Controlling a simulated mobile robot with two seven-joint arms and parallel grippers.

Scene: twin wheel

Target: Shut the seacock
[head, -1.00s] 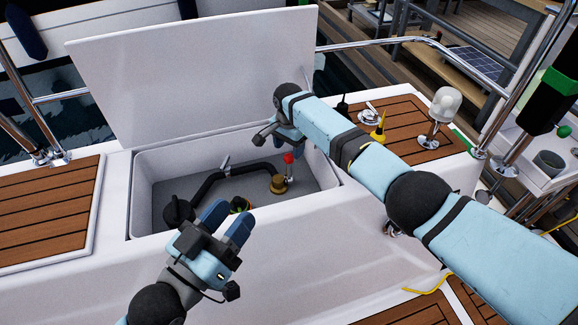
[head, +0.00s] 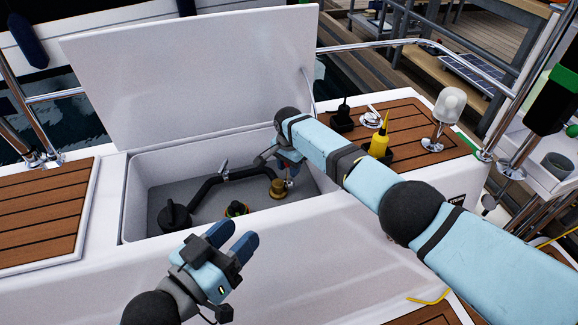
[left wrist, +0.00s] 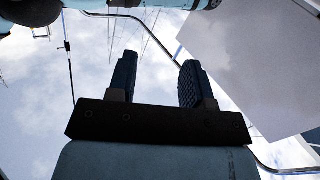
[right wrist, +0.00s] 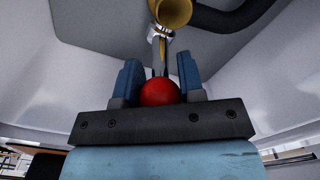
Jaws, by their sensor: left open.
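The seacock is a brass fitting (head: 278,188) on the floor of the open locker, joined to a black hose. Its lever carries a red ball knob (right wrist: 160,92), which my right gripper hides in the head view. My right gripper (head: 289,168) reaches down into the locker from the right. In the right wrist view the knob sits between its two blue fingers (right wrist: 160,78), close to the palm; whether they grip it is unclear. The brass body also shows beyond the fingertips (right wrist: 172,12). My left gripper (head: 232,241) is open and empty, in front of the locker's near wall.
The white locker lid (head: 190,80) stands open behind.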

